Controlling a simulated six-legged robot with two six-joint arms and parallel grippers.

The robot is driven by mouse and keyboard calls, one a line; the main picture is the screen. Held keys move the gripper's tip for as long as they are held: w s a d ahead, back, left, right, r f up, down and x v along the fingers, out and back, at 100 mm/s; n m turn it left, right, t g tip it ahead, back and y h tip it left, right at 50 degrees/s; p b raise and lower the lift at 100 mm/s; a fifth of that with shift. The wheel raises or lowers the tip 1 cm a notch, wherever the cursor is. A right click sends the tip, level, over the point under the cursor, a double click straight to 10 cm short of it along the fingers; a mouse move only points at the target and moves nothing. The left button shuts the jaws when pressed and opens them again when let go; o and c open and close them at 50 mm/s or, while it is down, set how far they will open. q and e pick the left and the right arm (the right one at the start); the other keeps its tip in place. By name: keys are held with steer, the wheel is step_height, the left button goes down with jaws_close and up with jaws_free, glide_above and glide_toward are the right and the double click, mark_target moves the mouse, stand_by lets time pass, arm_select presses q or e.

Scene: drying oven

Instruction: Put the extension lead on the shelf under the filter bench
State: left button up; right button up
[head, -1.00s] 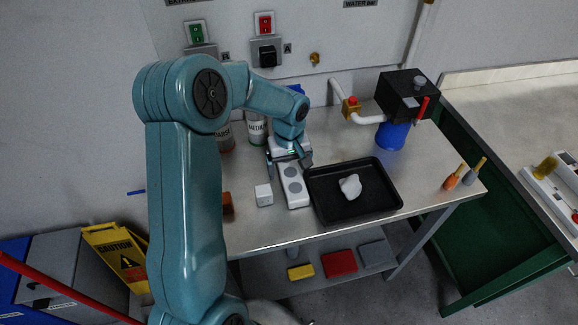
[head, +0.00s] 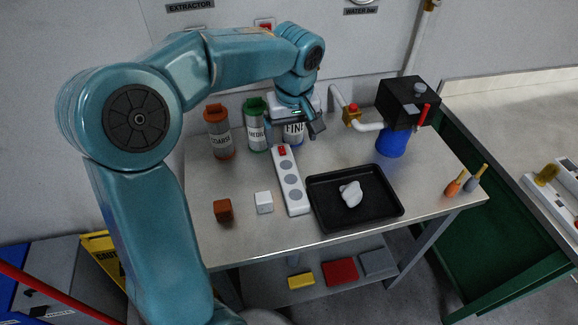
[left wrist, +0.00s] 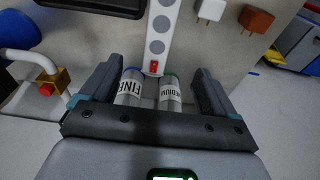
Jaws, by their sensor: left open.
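The extension lead (head: 291,183) is a long white strip with round grey sockets and a red switch at its far end. It lies flat on the metal top of the filter bench (head: 300,233), just left of a black tray. The shelf (head: 325,284) shows under the bench. My left gripper (head: 296,127) is open and empty, above and beyond the lead's switch end, in front of the bottles. In the left wrist view the lead (left wrist: 160,32) runs away from between the open fingers (left wrist: 153,78), with its switch end nearest. My right gripper is not in view.
The black tray (head: 327,217) holds a white lump. A white block (head: 264,202) and a brown block (head: 223,210) stand left of the lead. Bottles (head: 219,133) line the back. Yellow, red (head: 341,271) and grey items occupy the shelf; its left part looks clear.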

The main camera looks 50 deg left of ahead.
arm_select(q)
glide_above(289, 174)
steer(key=f, duration=1)
steer(key=shift+s+d+f, duration=0.2)
steer(key=shift+d+f, duration=0.05)
steer(key=shift+d, duration=0.1)
steer(key=f, duration=0.4)
steer(key=shift+w+a+f+p, duration=0.15)
steer(key=shift+a+f+p, duration=0.05)
steer(key=shift+f+p, duration=0.1)
steer(key=shift+w+a+f, duration=0.1)
steer(key=shift+a+f, duration=0.05)
steer(key=shift+f, duration=0.2)
steer(key=shift+r, duration=0.1)
steer(key=shift+c, duration=0.6)
steer(key=c, duration=1.4)
step_height(289, 174, up, 20)
steer(key=shift+p, duration=0.35)
